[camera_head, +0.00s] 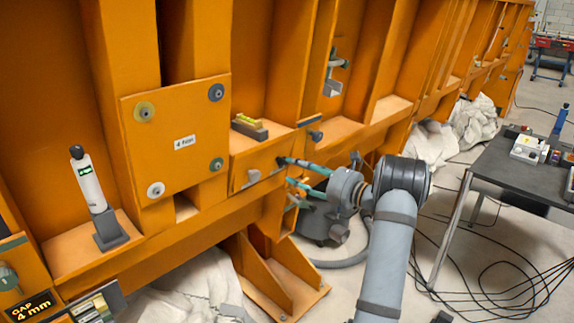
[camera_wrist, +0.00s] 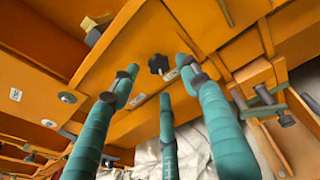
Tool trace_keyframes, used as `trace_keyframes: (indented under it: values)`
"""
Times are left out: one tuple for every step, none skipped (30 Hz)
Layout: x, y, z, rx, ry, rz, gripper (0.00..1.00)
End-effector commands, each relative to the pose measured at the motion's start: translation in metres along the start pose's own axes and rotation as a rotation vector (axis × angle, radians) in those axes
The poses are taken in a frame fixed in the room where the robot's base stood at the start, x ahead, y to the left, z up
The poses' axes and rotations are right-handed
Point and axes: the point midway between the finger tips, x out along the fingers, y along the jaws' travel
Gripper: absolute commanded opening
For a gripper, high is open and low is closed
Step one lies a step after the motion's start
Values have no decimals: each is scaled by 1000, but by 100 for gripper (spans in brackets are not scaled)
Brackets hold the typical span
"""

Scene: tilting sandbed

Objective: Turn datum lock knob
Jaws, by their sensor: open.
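A black star-shaped knob (camera_wrist: 158,64) shows on an orange panel in the wrist view, with a small pale label beside it. My gripper (camera_wrist: 160,78) has three teal-wrapped fingers, spread open and empty. Their tips surround the knob in the picture; I cannot tell how far off they are, and no contact shows. In the head view my gripper (camera_head: 286,171) reaches from the right toward a small orange panel (camera_head: 255,168) on the frame. A small grey part (camera_head: 253,175) shows on that panel, too small to tell if it is the knob.
A plate marked 4 mm (camera_head: 185,142) with several round fasteners is left of the panel. A level-like block (camera_head: 249,126) sits on the ledge above, and a grey bracket (camera_head: 314,130) sticks out nearby. A white upright device (camera_head: 90,185) stands farther left. A dark table (camera_head: 525,162) is at right.

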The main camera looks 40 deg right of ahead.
Motion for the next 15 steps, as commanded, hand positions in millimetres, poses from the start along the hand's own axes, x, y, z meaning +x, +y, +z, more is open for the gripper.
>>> trace_keyframes:
  values:
    - [10, 1, 1, -1, 0, 4, 46]
    - [15, 1, 1, -1, 0, 3, 46]
    - [20, 1, 0, 0, 1, 2, 46]
    - [25, 0, 0, 0, 0, 2, 46]
    - [28, 0, 0, -1, 0, 1, 46]
    - [33, 0, 0, -1, 1, 2, 46]
    - [36, 0, 0, -1, 1, 2, 46]
    - [38, 0, 0, 0, 0, 1, 46]
    - [40, 0, 0, 0, 0, 0, 46]
    - [42, 0, 0, 0, 1, 0, 46]
    - [43, 0, 0, 0, 1, 0, 46]
    - [44, 0, 0, 0, 2, 0, 46]
    - [44, 0, -1, 0, 2, 0, 46]
    - [44, 0, -1, 0, 2, 0, 46]
    - [44, 0, -1, 0, 2, 0, 46]
